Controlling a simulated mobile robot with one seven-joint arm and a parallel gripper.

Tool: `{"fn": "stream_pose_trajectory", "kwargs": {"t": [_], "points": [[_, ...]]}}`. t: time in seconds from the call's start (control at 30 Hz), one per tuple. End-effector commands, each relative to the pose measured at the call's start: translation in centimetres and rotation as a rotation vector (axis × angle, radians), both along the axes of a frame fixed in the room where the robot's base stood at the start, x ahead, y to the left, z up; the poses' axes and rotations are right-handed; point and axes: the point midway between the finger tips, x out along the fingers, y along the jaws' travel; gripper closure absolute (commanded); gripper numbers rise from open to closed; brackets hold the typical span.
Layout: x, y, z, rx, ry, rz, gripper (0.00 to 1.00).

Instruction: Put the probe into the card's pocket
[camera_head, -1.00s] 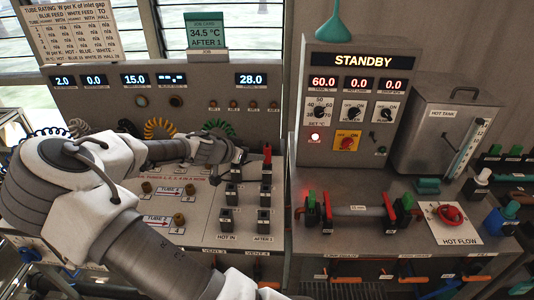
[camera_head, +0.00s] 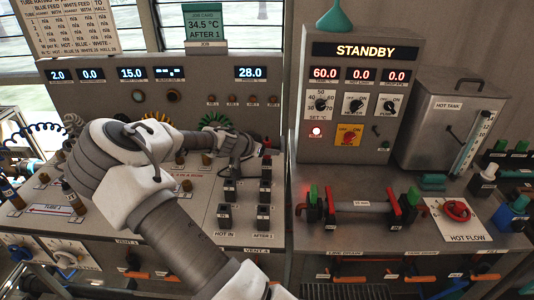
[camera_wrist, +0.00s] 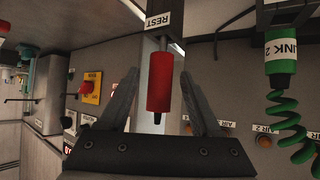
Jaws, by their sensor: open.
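The probe (camera_wrist: 160,82) shows in the wrist view as a red handle with a thin metal stem at a block labelled REST (camera_wrist: 160,20). My gripper (camera_wrist: 162,98) is open, with one finger on each side of the red handle and visible gaps. In the head view my gripper (camera_head: 250,160) is over the back right of the left bench, where the probe is mostly hidden. The green job card (camera_head: 205,24) reads 34.5 °C AFTER 1. A black pocket block labelled AFTER 1 (camera_head: 263,217) stands near the bench's front, right of the HOT IN block (camera_head: 224,215).
More black blocks (camera_head: 265,172) stand in columns behind these. A green coiled lead (camera_wrist: 287,115) hangs beside my gripper in the wrist view. The STANDBY cabinet (camera_head: 347,95) rises to the right, with a clamped tube (camera_head: 360,207) in front of it.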

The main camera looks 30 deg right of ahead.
Motion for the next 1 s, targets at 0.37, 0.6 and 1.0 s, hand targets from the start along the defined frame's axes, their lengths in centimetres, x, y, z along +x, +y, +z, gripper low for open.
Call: {"fn": "stream_pose_trajectory", "kwargs": {"t": [0.37,0.6,1.0], "points": [[0.06,-0.07,-0.05,0.0,-0.001,0.001,0.35],[0.06,-0.07,-0.22,0.0,-0.001,0.001,0.35],[0.06,-0.08,-0.03,0.0,0.001,0.001,0.69]]}}
